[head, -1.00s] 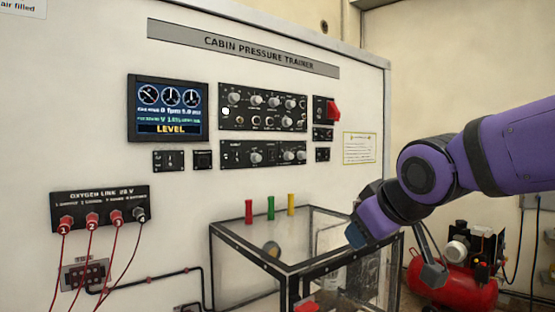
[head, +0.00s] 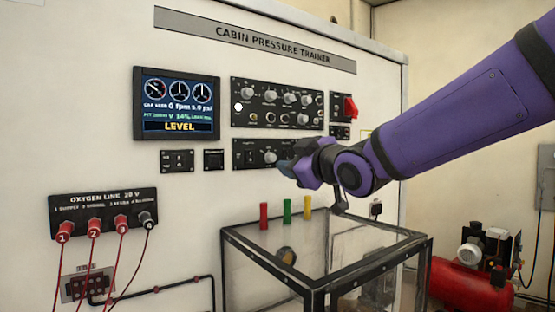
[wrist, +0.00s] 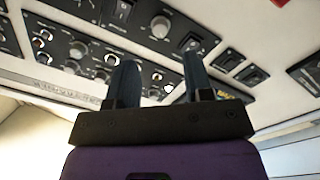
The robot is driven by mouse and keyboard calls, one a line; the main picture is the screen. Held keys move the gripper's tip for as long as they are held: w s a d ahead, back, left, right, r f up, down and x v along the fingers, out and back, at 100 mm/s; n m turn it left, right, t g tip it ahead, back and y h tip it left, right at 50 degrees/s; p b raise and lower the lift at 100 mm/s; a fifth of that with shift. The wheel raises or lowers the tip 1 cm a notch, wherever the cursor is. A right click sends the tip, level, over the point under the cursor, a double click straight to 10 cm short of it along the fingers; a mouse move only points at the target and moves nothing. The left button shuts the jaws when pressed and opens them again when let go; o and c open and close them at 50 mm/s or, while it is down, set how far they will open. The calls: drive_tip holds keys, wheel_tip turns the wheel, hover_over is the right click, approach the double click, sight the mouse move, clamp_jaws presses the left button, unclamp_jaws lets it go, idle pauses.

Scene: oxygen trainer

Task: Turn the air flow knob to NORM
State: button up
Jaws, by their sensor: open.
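The upper knob panel (head: 277,121) and the lower knob panel (head: 243,163) are black and set in the white trainer wall. A grey knob (head: 269,157) shows on the lower panel. The knob labels are too small to read, so I cannot tell which knob is air flow. My gripper (head: 284,167) is in front of the lower panel's right part and hides it. In the wrist view my gripper's two dark fingers (wrist: 162,88) are apart with nothing between them. A grey knob (wrist: 160,27) shows beyond them, not touched.
A screen (head: 178,105) reads LEVEL left of the panels. An oxygen line panel (head: 104,210) with red cables is lower left.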

sight(273, 158)
drive_tip(key=x, duration=0.7)
drive_tip(key=shift+w+a, duration=0.15)
drive_tip(key=shift+w, duration=0.15)
clamp_jaws()
